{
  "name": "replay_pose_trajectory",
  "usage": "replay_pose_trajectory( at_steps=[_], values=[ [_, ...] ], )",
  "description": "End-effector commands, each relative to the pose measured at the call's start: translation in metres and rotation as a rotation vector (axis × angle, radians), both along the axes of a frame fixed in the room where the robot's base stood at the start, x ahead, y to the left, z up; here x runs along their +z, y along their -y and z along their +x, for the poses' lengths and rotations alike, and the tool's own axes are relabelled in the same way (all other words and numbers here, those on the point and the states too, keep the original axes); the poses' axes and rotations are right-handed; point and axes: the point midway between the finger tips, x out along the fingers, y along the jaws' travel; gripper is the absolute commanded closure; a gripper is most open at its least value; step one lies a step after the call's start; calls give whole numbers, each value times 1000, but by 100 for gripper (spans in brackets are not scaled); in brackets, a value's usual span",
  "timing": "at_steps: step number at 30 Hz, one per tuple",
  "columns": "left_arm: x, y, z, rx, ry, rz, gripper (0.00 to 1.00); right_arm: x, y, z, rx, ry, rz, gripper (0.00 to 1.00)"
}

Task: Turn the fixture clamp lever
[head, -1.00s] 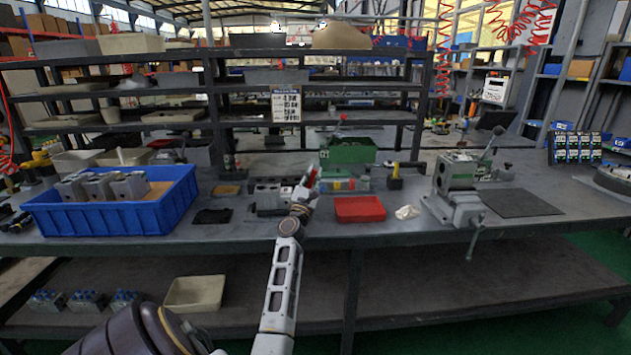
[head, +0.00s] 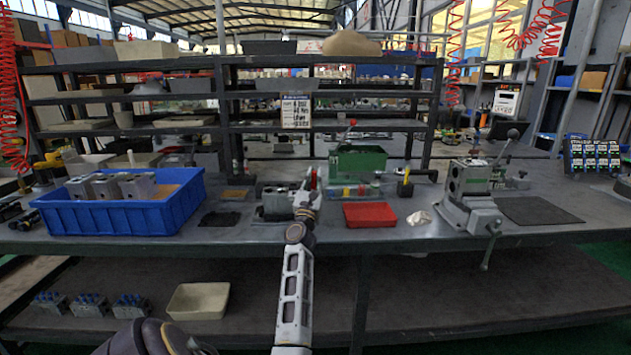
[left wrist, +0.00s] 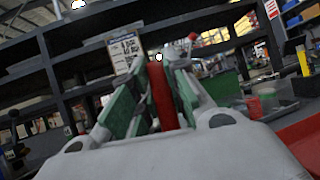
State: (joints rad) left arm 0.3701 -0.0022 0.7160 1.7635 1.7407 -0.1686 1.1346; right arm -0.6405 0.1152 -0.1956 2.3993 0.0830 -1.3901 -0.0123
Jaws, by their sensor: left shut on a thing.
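My left gripper (head: 310,184) is over the bench, at the right end of a low grey metal fixture block (head: 274,203). It is shut on an upright red lever (head: 314,179). In the left wrist view the red lever (left wrist: 160,95) stands between the green-padded fingers of the gripper (left wrist: 155,92). The lever's lower end and its joint to the fixture are hidden by my gripper. My right gripper is not in view.
A blue bin (head: 120,220) with grey blocks stands left. A red tray (head: 369,215) and a green box (head: 357,160) are close on the right. A grey vise (head: 470,215) stands further right. A black pad (head: 220,219) lies left of the fixture.

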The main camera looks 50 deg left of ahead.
Motion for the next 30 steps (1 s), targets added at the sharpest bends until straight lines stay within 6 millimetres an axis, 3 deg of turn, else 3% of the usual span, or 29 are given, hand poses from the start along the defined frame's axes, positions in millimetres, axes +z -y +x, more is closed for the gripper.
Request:
replay_pose_trajectory(
  at_steps=[10,11,15,30],
  values=[
    [-4,0,0,0,-4,-4,100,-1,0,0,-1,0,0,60],
    [-4,0,0,0,-4,-4,81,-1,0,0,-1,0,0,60],
    [-3,0,0,0,-3,-3,63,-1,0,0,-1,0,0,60],
    [1,0,0,1,-1,0,62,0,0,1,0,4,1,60]
  ],
)
